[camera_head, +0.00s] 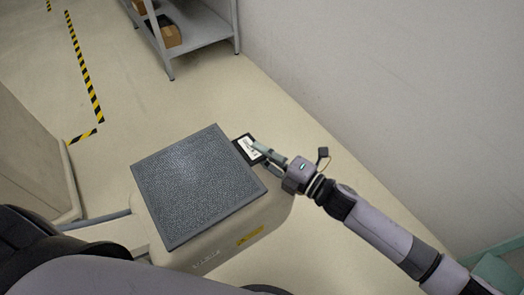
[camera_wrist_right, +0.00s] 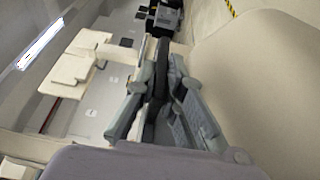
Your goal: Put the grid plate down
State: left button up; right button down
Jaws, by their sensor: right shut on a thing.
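A small dark plate with a white, marked face (camera_head: 249,148), which I take to be the grid plate, is at the tip of my right gripper (camera_head: 262,154). In the head view it appears beside the right edge of the textured grey mat (camera_head: 195,185) on the beige cart (camera_head: 225,248). Its height above the cart is hard to judge. In the right wrist view, the fingers of my right gripper (camera_wrist_right: 160,105) are closed on a dark, thin thing (camera_wrist_right: 161,70), seen edge-on. My left gripper is not in view.
A grey shelf unit (camera_head: 205,32) with cardboard boxes (camera_head: 168,35) stands at the back against a white wall (camera_head: 385,75). Another beige body (camera_head: 35,150) is at the left. Yellow-black tape (camera_head: 85,75) marks the floor. The mat's top is clear.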

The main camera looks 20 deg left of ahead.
jog(key=shift+f, duration=0.25)
jog(key=c, duration=1.7)
grip_release()
jog(key=shift+r, duration=0.2)
jog(key=shift+d, duration=0.2)
jog(key=b+v, duration=0.1)
jog(key=v, duration=1)
jog(key=shift+s+d, duration=0.2)
jog(key=shift+d, duration=0.1)
